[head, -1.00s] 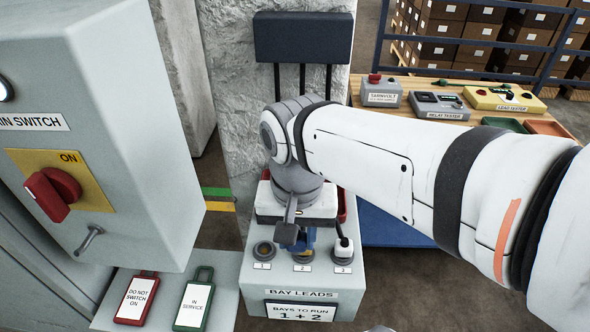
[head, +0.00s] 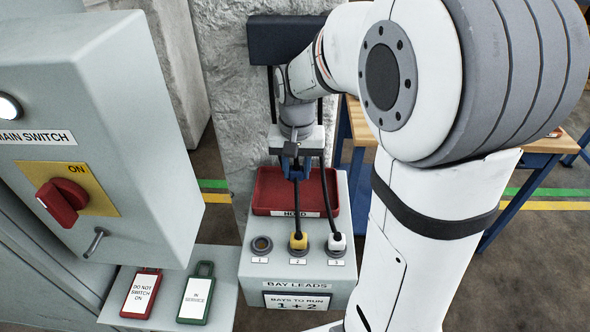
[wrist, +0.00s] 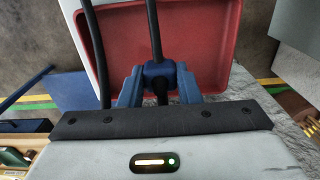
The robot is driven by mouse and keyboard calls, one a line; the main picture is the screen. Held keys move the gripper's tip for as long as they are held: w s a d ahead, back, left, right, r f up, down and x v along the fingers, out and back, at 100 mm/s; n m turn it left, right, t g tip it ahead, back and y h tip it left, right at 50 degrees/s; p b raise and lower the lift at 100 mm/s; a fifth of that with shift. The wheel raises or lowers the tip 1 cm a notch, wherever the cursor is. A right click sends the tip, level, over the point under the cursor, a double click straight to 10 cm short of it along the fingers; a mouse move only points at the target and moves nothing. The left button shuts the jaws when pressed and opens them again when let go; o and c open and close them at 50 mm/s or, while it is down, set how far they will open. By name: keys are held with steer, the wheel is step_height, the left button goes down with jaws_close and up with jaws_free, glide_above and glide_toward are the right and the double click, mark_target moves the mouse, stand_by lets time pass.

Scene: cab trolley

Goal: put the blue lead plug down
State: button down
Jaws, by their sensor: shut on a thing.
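My gripper (head: 297,170) is shut on the blue lead plug, held up over the red tray marked HOLD (head: 262,190). In the wrist view the blue plug (wrist: 158,70) sits between the two blue fingers of my gripper (wrist: 158,88), with a dark lead running up from it. The red tray (wrist: 215,50) shows behind and below the plug in that view. The plug is clear of the tray's rim in the picture; its exact height above the tray floor is hard to tell.
On the grey bay leads box, socket 1 (head: 262,245) is empty. A yellow plug (head: 298,241) stands in socket 2 and a white plug (head: 337,241) in socket 3, with dark leads rising. The main switch cabinet (head: 90,110) is at left, with red and green tags (head: 197,295) below.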

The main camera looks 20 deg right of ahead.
mark_target(296, 181)
step_height(296, 181, down, 3)
steer(key=shift+f, duration=0.1)
steer(key=shift+w+f+p, duration=0.15)
steer(key=shift+f+p, duration=0.3)
steer(key=shift+f, duration=0.1)
steer(key=shift+f, duration=0.2)
steer(key=c, duration=1.1)
jaws_free()
steer(key=shift+o, duration=0.2)
